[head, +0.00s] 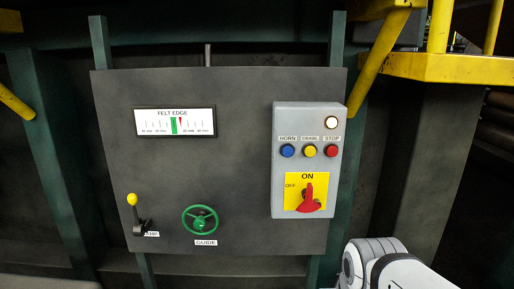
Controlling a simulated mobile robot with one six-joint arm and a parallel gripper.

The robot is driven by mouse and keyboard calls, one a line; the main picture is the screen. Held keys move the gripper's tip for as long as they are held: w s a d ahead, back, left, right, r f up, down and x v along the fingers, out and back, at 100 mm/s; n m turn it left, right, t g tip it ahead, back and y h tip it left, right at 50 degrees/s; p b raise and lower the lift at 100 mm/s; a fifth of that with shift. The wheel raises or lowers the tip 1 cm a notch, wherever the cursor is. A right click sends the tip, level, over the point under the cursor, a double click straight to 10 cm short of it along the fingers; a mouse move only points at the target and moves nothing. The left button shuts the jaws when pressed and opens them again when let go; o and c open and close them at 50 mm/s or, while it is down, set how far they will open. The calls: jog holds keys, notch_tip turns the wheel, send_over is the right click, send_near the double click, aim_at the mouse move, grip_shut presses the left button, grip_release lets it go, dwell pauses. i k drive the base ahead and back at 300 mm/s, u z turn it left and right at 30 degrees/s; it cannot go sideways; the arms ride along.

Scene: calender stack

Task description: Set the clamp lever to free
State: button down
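The clamp lever (136,213) is at the lower left of a dark grey panel in the head view. It has a yellow ball knob (132,199) on a short dark arm that stands nearly upright from a black base. A white label (152,234) beside its base is partly hidden by the base; its visible end seems to read "AMP". I cannot make out any free mark at the lever. My gripper is not in view; only white links of my arm show at the bottom right, well to the right of the lever.
The dark panel (240,110) also carries a green GUIDE handwheel (200,220) right of the lever and a FELT EDGE gauge (174,122) above. A grey box (282,180) holds HORN, CRAWL and STOP buttons and a red rotary switch (309,199). Yellow railing (450,68) stands upper right.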

aim_at(133, 198)
jog(key=u, duration=1.5)
jog(key=i, duration=0.35)
jog(key=z, duration=0.3)
